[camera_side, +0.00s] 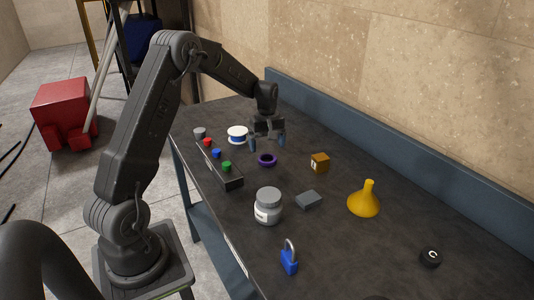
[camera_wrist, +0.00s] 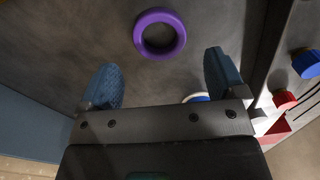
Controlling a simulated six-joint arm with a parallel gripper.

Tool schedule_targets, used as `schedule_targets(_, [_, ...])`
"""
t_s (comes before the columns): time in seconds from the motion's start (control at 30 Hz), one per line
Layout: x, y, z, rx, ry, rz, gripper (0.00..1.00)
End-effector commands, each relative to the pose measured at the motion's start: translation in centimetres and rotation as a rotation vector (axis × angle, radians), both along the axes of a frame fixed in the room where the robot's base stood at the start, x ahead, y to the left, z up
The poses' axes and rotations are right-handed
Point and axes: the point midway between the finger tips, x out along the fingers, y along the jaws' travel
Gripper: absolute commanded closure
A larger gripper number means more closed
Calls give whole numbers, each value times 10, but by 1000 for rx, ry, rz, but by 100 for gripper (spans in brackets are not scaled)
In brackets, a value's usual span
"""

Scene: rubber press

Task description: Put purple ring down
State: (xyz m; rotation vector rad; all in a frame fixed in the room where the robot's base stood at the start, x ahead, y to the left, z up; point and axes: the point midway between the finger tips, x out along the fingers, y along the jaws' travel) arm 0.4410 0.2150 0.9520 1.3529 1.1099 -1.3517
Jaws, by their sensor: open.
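The purple ring (camera_side: 267,160) lies flat on the dark table in the side view. In the wrist view the purple ring (camera_wrist: 160,34) shows whole, with bare table through its hole. My gripper (camera_side: 267,146) is above the table, just behind the ring in the side view. Its two blue fingers are spread wide with nothing between them. In the wrist view my gripper (camera_wrist: 160,78) is open, and the ring is apart from both fingers, beyond their tips.
A black box with coloured knobs (camera_side: 222,170) is left of the ring. A white and blue spool (camera_side: 238,134) stands behind it. An orange cube (camera_side: 320,163), grey block (camera_side: 309,200), jar (camera_side: 268,206), yellow funnel (camera_side: 365,199), blue padlock (camera_side: 289,258) and black disc (camera_side: 430,258) occupy the table.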

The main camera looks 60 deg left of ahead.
Motion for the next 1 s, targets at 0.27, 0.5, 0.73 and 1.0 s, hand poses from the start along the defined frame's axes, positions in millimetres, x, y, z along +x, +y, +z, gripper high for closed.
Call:
schedule_targets(0.27, [0,0,56,1,-3,0,11])
schedule_targets(0.5, [0,-3,79,2,-5,-11,11])
schedule_targets(0.73, [-21,-65,130,49,-77,-237,11])
schedule_targets(1.0, [-97,-172,185,150,-212,-697,11])
